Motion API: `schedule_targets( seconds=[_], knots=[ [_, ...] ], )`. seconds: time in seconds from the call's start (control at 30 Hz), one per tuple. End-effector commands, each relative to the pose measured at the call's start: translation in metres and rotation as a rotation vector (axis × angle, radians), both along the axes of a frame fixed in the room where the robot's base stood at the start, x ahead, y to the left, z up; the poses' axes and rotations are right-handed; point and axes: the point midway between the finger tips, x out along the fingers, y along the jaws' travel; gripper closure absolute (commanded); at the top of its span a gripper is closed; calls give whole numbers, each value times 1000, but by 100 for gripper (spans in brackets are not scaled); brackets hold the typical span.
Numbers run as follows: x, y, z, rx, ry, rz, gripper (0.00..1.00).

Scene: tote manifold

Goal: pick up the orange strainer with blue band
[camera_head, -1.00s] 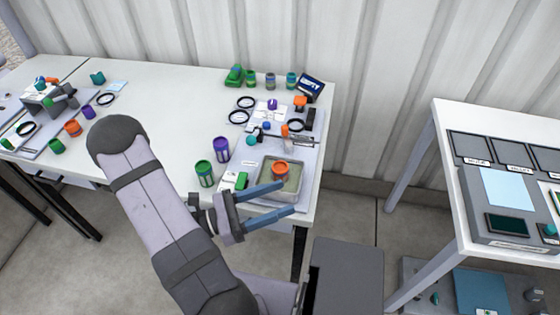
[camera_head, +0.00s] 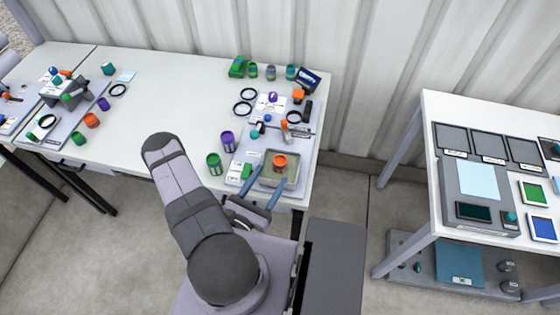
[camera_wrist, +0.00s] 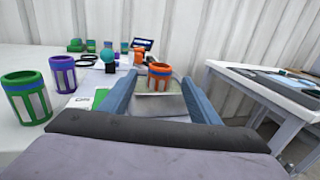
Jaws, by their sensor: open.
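The orange strainer with a blue band (camera_head: 279,162) stands upright in a shallow grey tray (camera_head: 291,183) near the table's front right edge. In the wrist view the orange strainer (camera_wrist: 159,71) shows between and beyond the fingertips, its orange rim above bluish and pale sides. My gripper (camera_head: 270,175) is open and empty, its two blue fingers pointing toward the strainer from the near side. In the wrist view my gripper (camera_wrist: 157,78) has a finger on each side of it, with no clear contact. The strainer's base is hard to make out.
A green cup (camera_head: 214,164) and a purple cup (camera_head: 228,142) stand left of the tray. Black rings (camera_head: 242,108) and small parts lie behind it. Another orange cup (camera_head: 92,120) is far left. A second table (camera_head: 433,150) stands right, across a gap.

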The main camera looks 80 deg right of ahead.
Motion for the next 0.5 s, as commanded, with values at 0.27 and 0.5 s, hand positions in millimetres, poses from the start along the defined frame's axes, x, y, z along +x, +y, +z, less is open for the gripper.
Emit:
schedule_targets(
  seconds=[0.27,0.5],
  knots=[
    [-2,-6,0,3,-3,-4,43],
    [-5,-17,-1,3,-3,-2,43]
  ],
)
